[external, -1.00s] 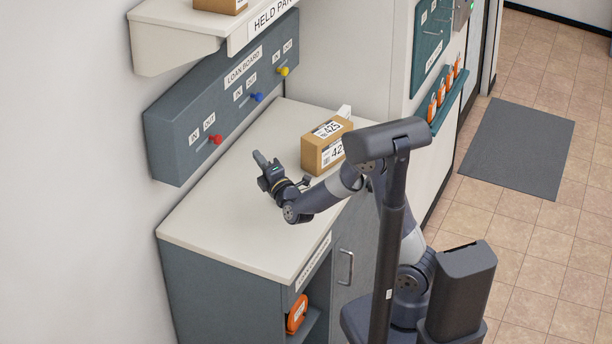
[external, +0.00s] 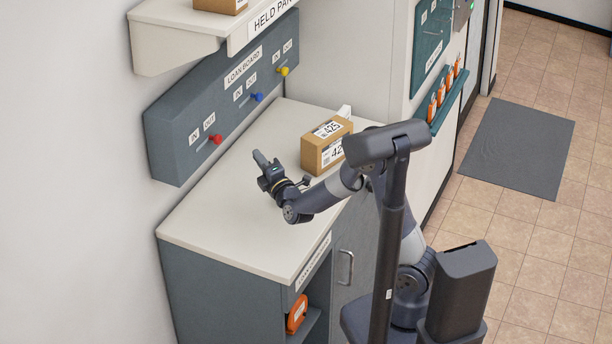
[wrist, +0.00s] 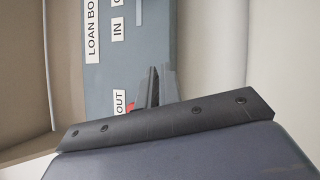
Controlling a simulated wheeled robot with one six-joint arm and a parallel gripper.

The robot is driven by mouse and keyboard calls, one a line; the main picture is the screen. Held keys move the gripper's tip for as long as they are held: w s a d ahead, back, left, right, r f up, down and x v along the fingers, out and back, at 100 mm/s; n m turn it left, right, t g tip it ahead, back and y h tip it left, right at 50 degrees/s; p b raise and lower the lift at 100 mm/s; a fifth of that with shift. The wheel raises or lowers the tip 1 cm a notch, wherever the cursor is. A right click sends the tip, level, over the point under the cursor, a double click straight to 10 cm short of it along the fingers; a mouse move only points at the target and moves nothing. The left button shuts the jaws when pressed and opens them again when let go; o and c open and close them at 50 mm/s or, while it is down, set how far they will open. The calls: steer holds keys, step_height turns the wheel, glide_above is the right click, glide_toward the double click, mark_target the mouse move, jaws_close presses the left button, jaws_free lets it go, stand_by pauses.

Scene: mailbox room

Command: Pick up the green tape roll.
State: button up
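No green tape roll shows in either view. In the external view my gripper (external: 260,159) is above the counter, left of the cardboard box and apart from it, pointing towards the loan board. Its fingers look close together with nothing between them. In the wrist view my gripper (wrist: 158,72) shows as two dark fingers side by side in front of the loan board, with part of a red knob (wrist: 131,107) beside them.
A cardboard box (external: 326,146) labelled 425 stands on the pale counter (external: 225,229). The grey loan board (external: 222,100) has red, blue and yellow knobs. An orange item (external: 297,314) sits in the cubby below; several orange items (external: 443,93) hang at right. The counter's left part is clear.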

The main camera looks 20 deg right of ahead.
steer(key=o, duration=1.5)
steer(key=shift+r, duration=0.1)
